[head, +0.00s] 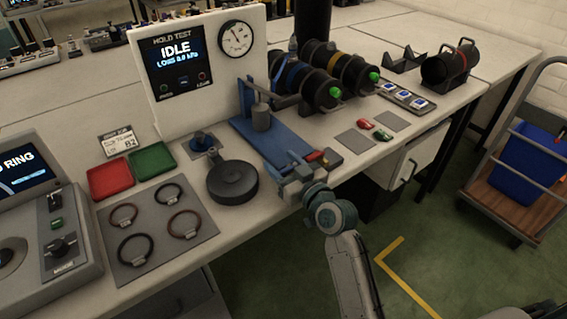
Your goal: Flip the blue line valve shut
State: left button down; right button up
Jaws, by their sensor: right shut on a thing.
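A blue plate fixture (262,138) with a grey post lies at the table's front edge. A small valve with a red lever (316,156) is at its near right end. My right gripper (305,166) comes in from the front and is shut at this lever; its fingers partly hide what lies between them. Which line the valve belongs to cannot be told here. The hold test panel (180,68) reads IDLE. My left gripper is not in view.
A round black weight (232,182), a red tray (110,179), a green tray (152,160) and a mat with several rings (190,200) are to the left. Small red and green parts (382,135) lie to the right. A cart (520,190) stands on the floor at right.

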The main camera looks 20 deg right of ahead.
jog(key=o, duration=0.7)
jog(key=shift+s, duration=0.1)
jog(key=shift+s+d, duration=0.15)
jog(key=shift+s, duration=0.2)
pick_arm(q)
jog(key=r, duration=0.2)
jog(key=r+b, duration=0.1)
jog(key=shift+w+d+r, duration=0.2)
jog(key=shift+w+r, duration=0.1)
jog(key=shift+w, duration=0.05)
pick_arm(e)
jog(key=v, duration=0.9)
jog(key=shift+s, duration=0.4)
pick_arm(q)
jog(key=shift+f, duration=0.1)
pick_arm(e)
jog(key=shift+d, duration=0.15)
